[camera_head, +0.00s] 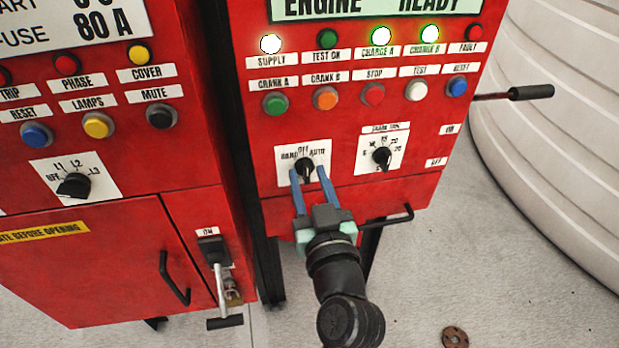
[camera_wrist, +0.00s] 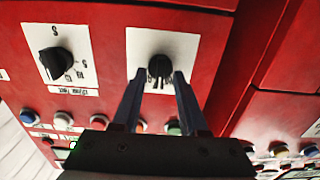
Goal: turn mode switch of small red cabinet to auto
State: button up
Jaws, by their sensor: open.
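The small red cabinet (camera_head: 345,75) stands on the right in the head view, with "ENGINE READY" on its display. Its mode switch (camera_head: 304,171) is a black knob on a white plate marked HAND, OFF and AUTO, with AUTO at the right. The knob looks roughly upright, towards OFF. My gripper (camera_head: 309,172) is open, its two blue fingers on either side of the knob. In the wrist view the knob (camera_wrist: 159,67) shows between the fingertips, with small gaps visible; contact cannot be told for sure.
A second black knob (camera_head: 382,157) sits right of the mode switch, and a row of coloured buttons (camera_head: 325,98) is above. A black handle (camera_head: 392,217) projects below. A larger red cabinet (camera_head: 100,245) stands at left, a white ribbed tank (camera_head: 565,120) at right.

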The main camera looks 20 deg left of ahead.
grip_shut()
dwell(0.5)
jog(key=m, duration=0.4)
jog(key=shift+d+m, duration=0.1)
jog(key=shift+m, duration=0.2)
jog(key=m+p, duration=0.1)
jog(key=m, duration=0.3)
jog(key=shift+w, duration=0.1)
jog(key=shift+m, duration=0.3)
grip_release()
